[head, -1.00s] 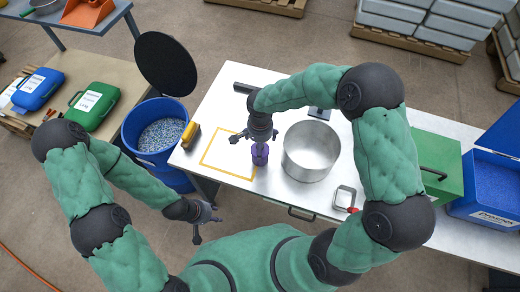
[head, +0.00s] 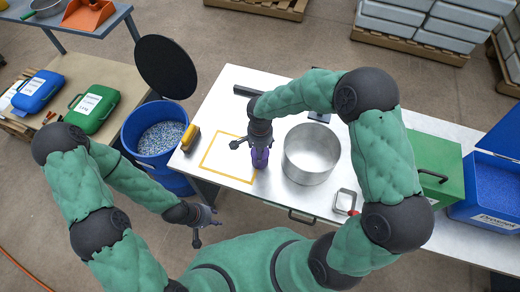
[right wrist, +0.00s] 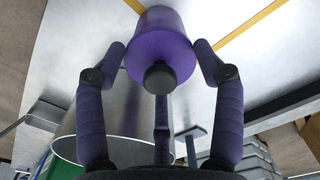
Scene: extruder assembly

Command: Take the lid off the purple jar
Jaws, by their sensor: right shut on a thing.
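The purple jar (head: 261,158) stands upright on the white table (head: 232,92), beside the yellow outlined square and left of the steel pot. In the right wrist view the purple body and its lid (right wrist: 160,45) fill the top middle, with a black knob (right wrist: 160,78) facing the camera. The seam between lid and jar is not clear. My right gripper (head: 261,143) is above the jar with its fingers closed around the lid's side; they also show in the right wrist view (right wrist: 163,62). My left gripper (head: 203,228) is open and empty, off the table's front edge.
A steel pot (head: 311,154) stands close right of the jar. The yellow outlined square (head: 222,160) is empty. A yellow-black brush (head: 190,138) lies at the left table edge. A blue barrel of pellets (head: 160,140) and a green box (head: 435,165) flank the table.

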